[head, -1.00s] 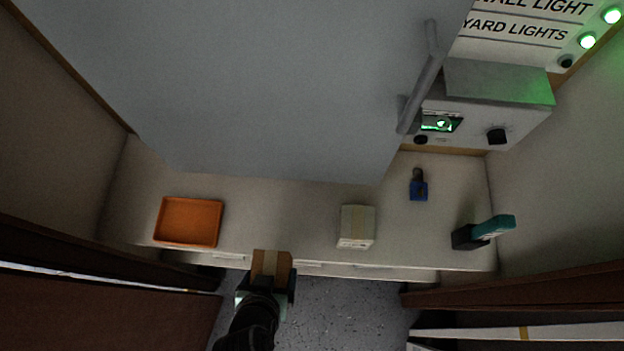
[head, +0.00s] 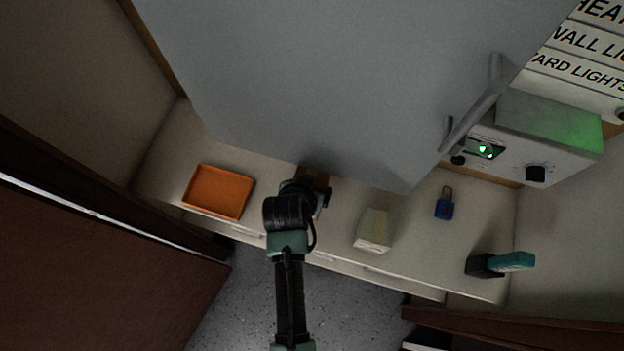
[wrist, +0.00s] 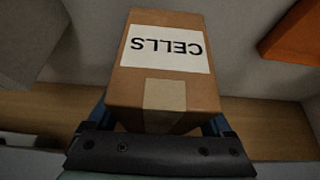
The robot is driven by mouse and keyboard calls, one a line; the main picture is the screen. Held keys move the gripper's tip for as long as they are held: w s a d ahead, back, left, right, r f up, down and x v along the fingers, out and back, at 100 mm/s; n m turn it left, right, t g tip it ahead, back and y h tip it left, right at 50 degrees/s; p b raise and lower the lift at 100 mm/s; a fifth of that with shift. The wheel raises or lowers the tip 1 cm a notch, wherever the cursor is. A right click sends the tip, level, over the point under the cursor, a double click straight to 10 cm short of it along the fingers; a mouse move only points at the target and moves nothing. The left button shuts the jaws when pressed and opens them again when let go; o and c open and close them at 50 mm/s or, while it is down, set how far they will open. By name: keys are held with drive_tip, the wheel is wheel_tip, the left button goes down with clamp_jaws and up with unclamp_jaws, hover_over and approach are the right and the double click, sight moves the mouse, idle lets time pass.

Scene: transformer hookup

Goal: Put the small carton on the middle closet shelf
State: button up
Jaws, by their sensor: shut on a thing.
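A small brown carton with a white label reading "CELLS" (wrist: 165,55) is held in my gripper (wrist: 162,122); a strip of tape runs over its near face. In the head view only a small brown part of the carton (head: 313,172) shows beyond my gripper (head: 312,188). My gripper is shut on the carton, above the counter and close to the lower edge of a large grey door or panel (head: 340,90). I cannot make out the closet shelves in either view.
On the counter (head: 335,225) stand an orange tray (head: 218,191), a cream box (head: 373,230), a blue padlock (head: 444,204) and a teal-and-black tool (head: 500,264). A grey control box (head: 545,135) with a green light is at right. Brown panels flank the floor (head: 237,305).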

drive_tip(key=shift+w+d, duration=0.15)
drive_tip(key=shift+w, duration=0.15)
drive_tip(key=f, duration=0.2)
drive_tip(key=shift+w+d+f, duration=0.1)
drive_tip(key=shift+w+f, duration=0.2)
drive_tip(key=shift+f, duration=0.4)
drive_tip(key=shift+f, duration=0.1)
drive_tip(key=o, duration=1.3)
drive_tip(key=shift+c, duration=0.2)
drive_tip(key=shift+s+r, duration=0.25)
drive_tip(key=shift+r, duration=0.2)
drive_tip(key=s+a, duration=0.1)
drive_tip(key=s, duration=0.3)
drive_tip(key=s+a+b, duration=0.1)
drive_tip(key=s, duration=0.2)
drive_tip(key=s+a, duration=0.2)
drive_tip(key=s, duration=0.2)
drive_tip(key=shift+s+r+b, duration=0.15)
drive_tip(key=shift+s+b, duration=0.15)
drive_tip(key=shift+b, duration=0.1)
